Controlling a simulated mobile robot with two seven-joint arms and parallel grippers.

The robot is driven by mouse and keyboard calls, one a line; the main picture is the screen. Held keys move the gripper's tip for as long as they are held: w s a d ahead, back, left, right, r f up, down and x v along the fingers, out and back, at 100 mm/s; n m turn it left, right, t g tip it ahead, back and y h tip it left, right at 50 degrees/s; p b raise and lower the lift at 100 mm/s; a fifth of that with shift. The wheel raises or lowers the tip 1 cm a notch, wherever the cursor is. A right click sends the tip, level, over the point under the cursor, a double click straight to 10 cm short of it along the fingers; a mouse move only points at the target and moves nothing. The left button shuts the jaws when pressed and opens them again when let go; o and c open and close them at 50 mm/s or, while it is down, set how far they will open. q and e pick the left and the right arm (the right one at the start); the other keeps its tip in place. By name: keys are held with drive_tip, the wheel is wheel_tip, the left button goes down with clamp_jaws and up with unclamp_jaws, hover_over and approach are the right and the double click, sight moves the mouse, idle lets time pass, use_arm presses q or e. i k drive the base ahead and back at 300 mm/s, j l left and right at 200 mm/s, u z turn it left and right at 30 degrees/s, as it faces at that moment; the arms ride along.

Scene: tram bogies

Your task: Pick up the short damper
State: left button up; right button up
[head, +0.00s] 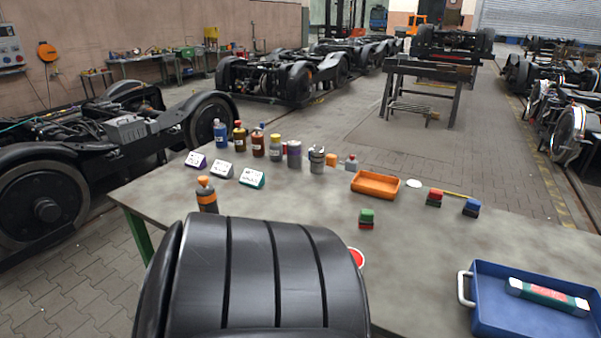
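I cannot make out a thing that is surely the short damper. A short cylinder with pale ends and a green and red middle (548,297) lies in the blue tray (487,318) at the lower right; I cannot tell what it is. Small two-coloured blocks stand on the table: a green and red one (366,219), a red and black one (434,198) and a blue and black one (471,208). A large black ribbed shape at the front hides part of the table. Neither of my grippers is in view.
The grey table (310,200) carries several bottles and cans along its back left edge, with a dark bottle (207,195) nearer. An orange tray (375,185) sits at the back. The table's middle right is mostly clear. Bogies (110,150) stand beyond.

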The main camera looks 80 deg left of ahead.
sight(205, 197)
drive_tip(key=i+j+u, duration=0.2)
drive_tip(key=u, duration=0.15)
drive_tip(key=i+u, duration=0.35)
drive_tip(key=u, duration=2.95)
drive_tip(key=i+z, duration=0.1)
drive_tip(key=z, duration=0.35)
